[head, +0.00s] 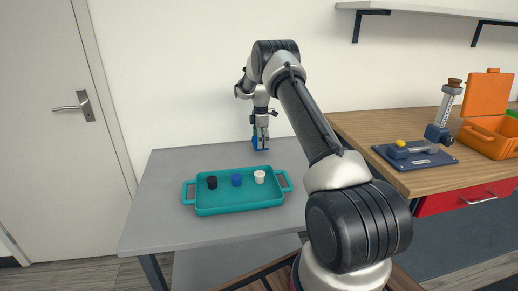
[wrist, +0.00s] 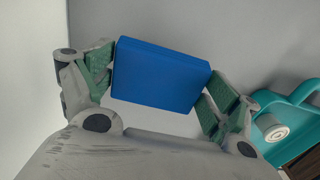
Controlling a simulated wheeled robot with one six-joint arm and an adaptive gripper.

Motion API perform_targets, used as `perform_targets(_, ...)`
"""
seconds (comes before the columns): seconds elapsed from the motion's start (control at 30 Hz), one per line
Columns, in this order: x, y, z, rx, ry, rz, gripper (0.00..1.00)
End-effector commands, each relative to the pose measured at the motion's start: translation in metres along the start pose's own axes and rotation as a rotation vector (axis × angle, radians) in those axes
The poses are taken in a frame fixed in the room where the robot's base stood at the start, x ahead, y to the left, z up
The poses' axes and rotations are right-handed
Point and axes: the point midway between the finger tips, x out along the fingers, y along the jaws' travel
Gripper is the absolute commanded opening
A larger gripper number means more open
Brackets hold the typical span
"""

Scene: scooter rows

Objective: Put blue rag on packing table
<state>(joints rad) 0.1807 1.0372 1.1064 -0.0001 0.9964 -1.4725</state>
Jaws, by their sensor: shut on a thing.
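The blue rag (wrist: 158,78) shows in the wrist view as a folded, block-like blue piece between the two green-padded fingers. In the head view the blue rag (head: 256,143) is small and partly hidden by the fingers. My gripper (head: 261,138) is shut on it, over the back part of the grey packing table (head: 165,217). The gripper also shows in the wrist view (wrist: 155,90). I cannot tell whether the rag touches the tabletop.
A teal tray (head: 240,208) with a black, a blue and a white small item stands in front of the gripper. A wooden bench (head: 365,126) on the right holds a blue device (head: 420,155) and an orange case (head: 487,140). A door (head: 50,150) is at left. The table's left side is clear.

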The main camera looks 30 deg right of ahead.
Motion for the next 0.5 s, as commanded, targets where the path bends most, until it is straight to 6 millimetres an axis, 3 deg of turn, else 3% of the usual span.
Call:
perform_targets(0.2,0.030,-0.001,0.000,0.000,0.000,-0.002,0.69)
perform_targets(0.5,0.032,-0.001,0.000,0.001,0.000,-0.001,0.69)
